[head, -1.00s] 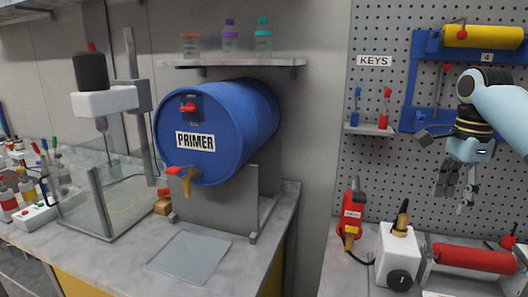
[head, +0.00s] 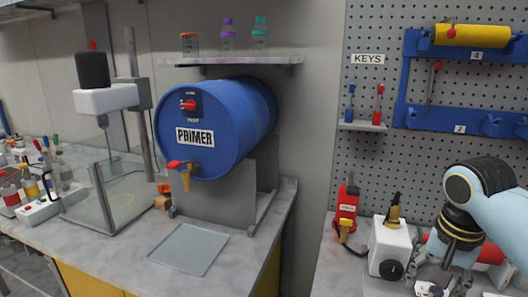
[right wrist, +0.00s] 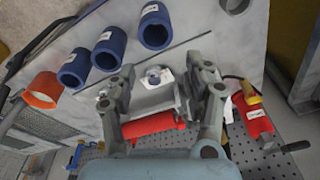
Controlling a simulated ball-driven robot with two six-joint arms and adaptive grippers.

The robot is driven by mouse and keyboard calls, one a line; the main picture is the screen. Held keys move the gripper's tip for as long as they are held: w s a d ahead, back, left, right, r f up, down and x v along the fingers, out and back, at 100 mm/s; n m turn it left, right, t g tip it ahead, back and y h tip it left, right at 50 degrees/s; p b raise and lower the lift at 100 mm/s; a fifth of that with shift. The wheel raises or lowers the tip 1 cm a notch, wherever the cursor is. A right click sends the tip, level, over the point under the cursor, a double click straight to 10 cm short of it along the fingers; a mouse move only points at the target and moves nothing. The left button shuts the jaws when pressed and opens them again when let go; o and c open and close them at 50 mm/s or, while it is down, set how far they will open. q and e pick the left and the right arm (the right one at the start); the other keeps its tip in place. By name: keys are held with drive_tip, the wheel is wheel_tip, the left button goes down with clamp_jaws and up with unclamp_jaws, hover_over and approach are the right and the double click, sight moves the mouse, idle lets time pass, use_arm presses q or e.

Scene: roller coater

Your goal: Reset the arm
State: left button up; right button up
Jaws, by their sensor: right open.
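My right arm comes in from the right in the head view. Its open right gripper (head: 438,284) points down at the lower right, in front of the red roller (head: 482,250). In the right wrist view the two fingers of the right gripper (right wrist: 160,78) are spread wide and nothing is held between them. The red roller (right wrist: 150,126) shows behind the fingers there; I cannot tell whether they touch its frame. My left gripper is not in view.
A white box with a black knob (head: 390,248) and a red tool (head: 346,207) stand close left of the gripper. A blue rack (head: 420,117) holds a yellow roller (head: 472,35) on the pegboard. The blue primer barrel (head: 225,120) stands on the left bench.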

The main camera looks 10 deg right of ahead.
drive_tip(key=s+a+n+t, duration=0.1)
drive_tip(key=s+a+n, duration=0.4)
drive_tip(key=s, duration=0.4)
drive_tip(key=s+a+n+t, duration=0.2)
drive_tip(key=s+a+n, duration=0.3)
drive_tip(key=s, duration=0.5)
drive_tip(key=d+f+n+g+b, duration=0.3)
drive_tip(key=f+b, duration=1)
drive_tip(key=f, duration=2.4)
drive_tip(key=s+f+b, duration=0.3)
drive_tip(key=s+f, duration=0.3)
drive_tip(key=f, duration=0.3)
drive_tip(key=s+d+f+m+b, duration=0.1)
drive_tip(key=s+f+b, duration=0.3)
drive_tip(key=s+f, duration=0.3)
drive_tip(key=s+d+f+m+b, duration=0.1)
drive_tip(key=s+f+b, duration=0.3)
drive_tip(key=s+f, duration=0.3)
wheel_tip(320, 180, down, 6)
drive_tip(key=shift+r, duration=0.1)
